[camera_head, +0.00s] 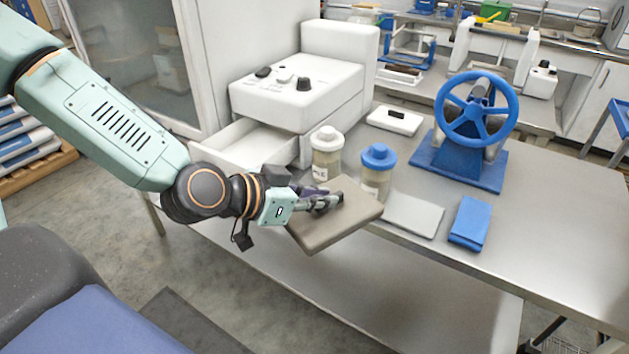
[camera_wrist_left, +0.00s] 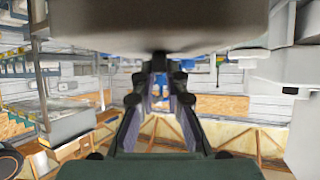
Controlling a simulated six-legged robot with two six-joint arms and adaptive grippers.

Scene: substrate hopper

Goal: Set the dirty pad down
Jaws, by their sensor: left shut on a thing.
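The dirty pad (camera_head: 337,222), a flat brown-grey square, is in my left gripper (camera_head: 328,202) in the head view. The fingers are shut on its left part. The pad is tilted and overhangs the table's front edge at the left; I cannot tell whether it touches the tabletop. In the left wrist view the pad (camera_wrist_left: 150,22) fills the top as a blurred grey-beige mass, above the fingers of the left gripper (camera_wrist_left: 160,85). A lighter grey pad (camera_head: 413,215) lies flat on the table to the right. My right gripper is in neither view.
On the steel table (camera_head: 560,230) stand a white-lidded jar (camera_head: 326,155) and a blue-lidded jar (camera_head: 377,170), close behind the held pad. A folded blue cloth (camera_head: 469,222) lies at right. A blue handwheel device (camera_head: 476,115) and a white machine (camera_head: 290,95) with an open drawer stand behind.

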